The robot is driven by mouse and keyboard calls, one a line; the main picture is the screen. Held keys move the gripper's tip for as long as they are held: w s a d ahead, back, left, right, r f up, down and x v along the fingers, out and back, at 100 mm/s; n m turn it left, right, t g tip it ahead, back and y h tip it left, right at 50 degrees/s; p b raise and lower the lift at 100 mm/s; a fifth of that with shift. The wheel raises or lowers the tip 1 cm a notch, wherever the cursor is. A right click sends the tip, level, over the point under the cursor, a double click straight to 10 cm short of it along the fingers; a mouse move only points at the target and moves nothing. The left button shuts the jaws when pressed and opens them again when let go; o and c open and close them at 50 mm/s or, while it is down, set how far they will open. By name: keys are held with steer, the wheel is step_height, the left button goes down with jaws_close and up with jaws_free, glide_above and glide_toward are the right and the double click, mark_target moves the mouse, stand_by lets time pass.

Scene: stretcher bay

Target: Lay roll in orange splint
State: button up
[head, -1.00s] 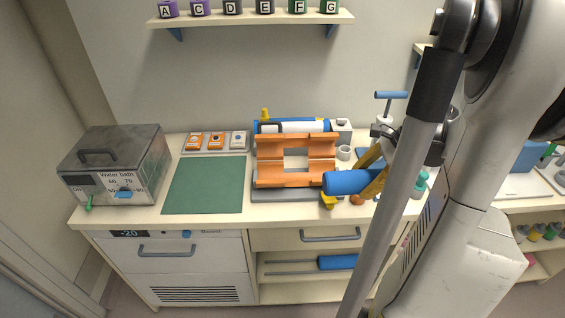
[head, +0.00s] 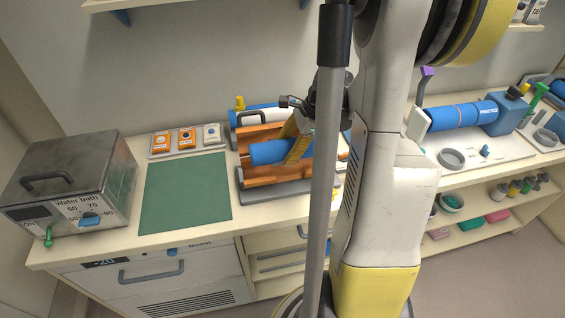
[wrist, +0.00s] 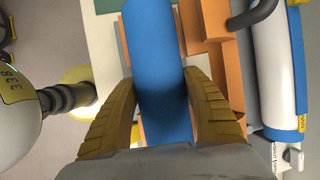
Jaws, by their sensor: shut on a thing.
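The blue roll (head: 267,152) is between the yellow fingers of my gripper (head: 300,148), which is shut on it. In the head view the roll lies across the front of the orange splint (head: 262,132), over its trough. The wrist view shows the blue roll (wrist: 155,60) between both fingers of my gripper (wrist: 163,110), with orange splint parts (wrist: 210,70) on both sides of it. I cannot tell whether the roll touches the splint. My arm hides the splint's right part.
A grey base (head: 262,192) lies under the splint. The green mat (head: 187,192) to the left is clear. A metal water bath (head: 75,185) is at far left. A blue practice limb (head: 462,116) is at right.

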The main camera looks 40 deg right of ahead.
mark_target(283, 172)
steer(key=shift+w+a+f, duration=0.25)
steer(key=shift+w+f, duration=0.2)
steer(key=shift+w, duration=0.05)
steer(key=shift+f+b, duration=0.75)
steer(key=shift+f, duration=1.15)
steer(key=shift+f+b, duration=0.6)
steer(key=o, duration=1.3)
steer(key=shift+r, duration=0.1)
